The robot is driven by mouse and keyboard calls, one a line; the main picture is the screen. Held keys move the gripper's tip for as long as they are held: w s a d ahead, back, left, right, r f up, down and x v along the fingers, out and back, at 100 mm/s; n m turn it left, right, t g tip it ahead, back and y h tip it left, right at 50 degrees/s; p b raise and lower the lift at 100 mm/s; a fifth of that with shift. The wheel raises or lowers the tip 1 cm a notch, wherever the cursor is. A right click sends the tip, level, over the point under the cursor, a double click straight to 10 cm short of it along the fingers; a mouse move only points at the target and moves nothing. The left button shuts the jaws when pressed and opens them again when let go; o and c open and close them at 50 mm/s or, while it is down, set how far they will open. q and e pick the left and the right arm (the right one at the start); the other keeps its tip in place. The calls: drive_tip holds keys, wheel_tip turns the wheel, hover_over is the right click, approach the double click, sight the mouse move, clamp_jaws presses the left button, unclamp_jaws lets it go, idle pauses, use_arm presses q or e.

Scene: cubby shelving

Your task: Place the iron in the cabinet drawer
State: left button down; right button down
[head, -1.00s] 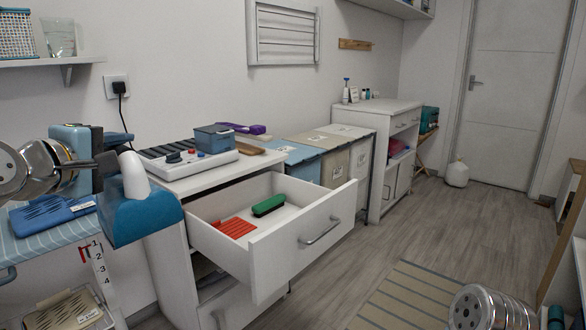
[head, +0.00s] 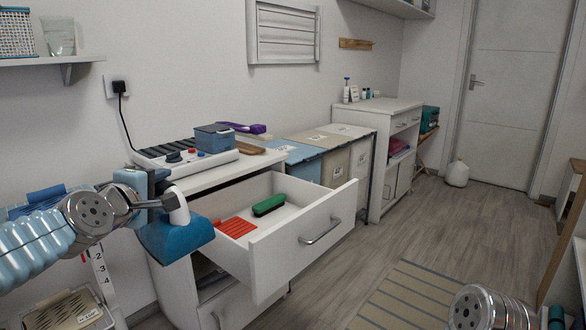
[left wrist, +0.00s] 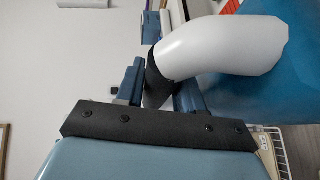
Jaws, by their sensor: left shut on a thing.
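The iron (head: 173,243) has a blue body and a white handle. My left gripper (head: 160,205) is shut on its handle and holds it in the air, just left of the open cabinet drawer. In the left wrist view the white handle (left wrist: 215,48) sits at the finger ends, with the blue body (left wrist: 260,85) at the right. The cabinet drawer (head: 303,250) is pulled out, and a red ribbed piece (head: 235,227) and a green brush (head: 268,205) lie inside. The iron overlaps the drawer's left corner in the head view; I cannot tell if they touch. My right gripper is not seen.
A power strip-like panel (head: 190,162) and a blue box (head: 214,138) stand on the cabinet top. Lidded bins (head: 335,165) stand to its right. A wire basket (head: 75,310) is at lower left. The drawer's right part has free room.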

use_arm(q)
drive_tip(key=shift+y, duration=0.4)
drive_tip(key=shift+w+d+f, duration=0.25)
drive_tip(key=shift+w+f, duration=0.1)
drive_tip(key=shift+f, duration=0.4)
drive_tip(key=shift+w+d+f, duration=0.2)
drive_tip(key=shift+w+f, duration=0.1)
drive_tip(key=shift+f, duration=0.4)
drive_tip(key=shift+w+d+f, duration=0.25)
drive_tip(key=shift+w+f, duration=0.1)
drive_tip(key=shift+f, duration=0.4)
drive_tip(key=shift+n+y, duration=0.5)
drive_tip(key=shift+n, duration=0.1)
drive_tip(key=f, duration=0.2)
drive_tip(key=w+d+f, duration=0.1)
drive_tip(key=f, duration=0.4)
drive_tip(key=shift+w+d, duration=0.25)
drive_tip(key=shift+d, duration=0.05)
drive_tip(key=s+d+f, duration=0.1)
drive_tip(key=s+f, duration=0.2)
drive_tip(key=f, duration=1.2)
drive_tip(key=s+d+f, duration=0.1)
drive_tip(key=s+f, duration=0.2)
drive_tip(key=f, duration=1.3)
drive_tip(key=shift+s+d, duration=0.25)
drive_tip(key=shift+d, duration=0.15)
drive_tip(key=shift+r, duration=0.1)
